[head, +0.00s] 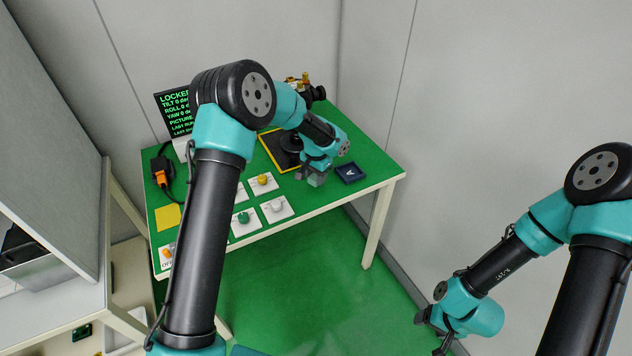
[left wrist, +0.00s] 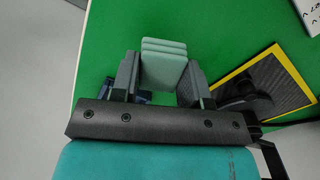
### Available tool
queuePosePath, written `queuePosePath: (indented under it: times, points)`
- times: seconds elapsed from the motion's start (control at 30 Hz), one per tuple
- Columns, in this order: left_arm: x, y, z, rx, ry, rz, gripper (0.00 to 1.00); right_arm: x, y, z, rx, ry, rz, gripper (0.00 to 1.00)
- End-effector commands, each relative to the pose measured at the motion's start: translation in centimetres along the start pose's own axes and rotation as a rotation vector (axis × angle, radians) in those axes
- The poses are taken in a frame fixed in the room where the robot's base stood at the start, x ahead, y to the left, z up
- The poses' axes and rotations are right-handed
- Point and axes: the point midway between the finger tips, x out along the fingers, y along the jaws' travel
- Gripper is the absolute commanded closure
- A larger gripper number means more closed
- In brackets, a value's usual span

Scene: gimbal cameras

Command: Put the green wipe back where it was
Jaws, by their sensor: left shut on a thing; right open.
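The pale green folded wipe (left wrist: 164,65) shows in the left wrist view, gripped between the two grey fingers of my left gripper (left wrist: 158,80). In the head view my left gripper (head: 312,178) points down over the right part of the green table, just left of a small navy tray (head: 351,173). The wipe is mostly hidden there by the gripper. I cannot tell whether it touches the table. My right gripper (head: 434,328) is open and empty, low at the right, away from the table.
A yellow-edged black mat (head: 270,143) with a black device lies behind the left gripper, and its edge shows in the left wrist view (left wrist: 295,62). White cards with yellow, green and white knobs (head: 277,208) sit to the left. A screen reading LOCKED (head: 176,110) stands at the back.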

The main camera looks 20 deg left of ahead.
Motion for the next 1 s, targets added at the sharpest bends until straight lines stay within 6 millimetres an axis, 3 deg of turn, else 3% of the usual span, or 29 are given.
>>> queuePosePath:
  times: [0.2,0.5,0.87,0.9,1.0]
  points:
    - [0.1,-0.5,-0.6,-0.001,0.001,0.0,0.81,0.0,0.0,0.0,0.0,0.0,0.0,0.33]
    - [3.5,-0.4,-0.5,0.001,0.0,0.0,0.81,0.0,0.0,0.0,0.0,0.0,0.0,0.33]
    - [3.8,-0.4,-0.5,0.0,0.001,0.0,0.81,0.0,0.0,0.0,0.0,0.0,0.0,0.33]
    - [3.8,-0.4,-0.5,0.0,0.001,0.0,0.57,0.0,0.0,0.0,0.0,0.0,0.0,0.33]
    - [3.8,-0.4,-0.5,0.0,0.001,0.0,0.47,0.0,0.0,0.0,0.0,0.0,0.0,0.33]
